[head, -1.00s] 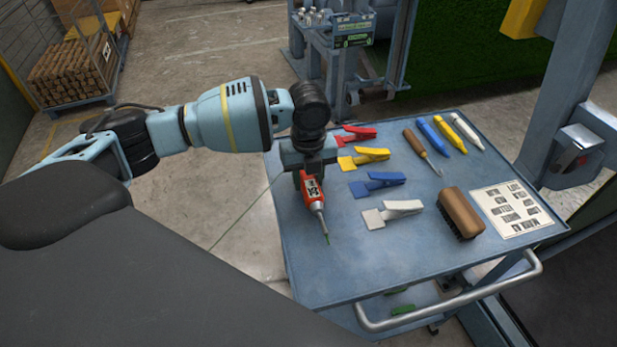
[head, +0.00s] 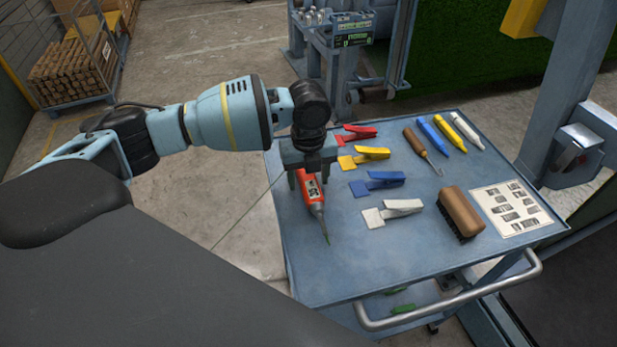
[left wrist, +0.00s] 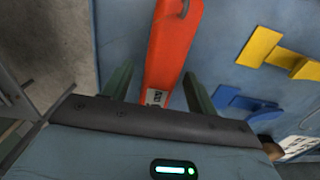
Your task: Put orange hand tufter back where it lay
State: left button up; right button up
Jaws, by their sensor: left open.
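The orange hand tufter (head: 312,191) lies on the left part of the blue cart top (head: 350,255), its thin metal tip pointing toward the front of the cart. In the left wrist view the tufter's orange body (left wrist: 172,52) runs between two dark green fingers. My left gripper (head: 308,180) is open, pointing down over the tufter's rear part, with a finger on either side and gaps between. The gripper body hides the tufter's rear end in the head view. My right gripper is not in view.
The cart's front middle is clear.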

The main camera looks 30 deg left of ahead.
aim_at(308, 178)
pick_arm(q)
notch_tip(308, 178, up, 12)
jog(key=shift+f+p, duration=0.15)
jog(key=shift+p, duration=0.15)
dwell(1.5)
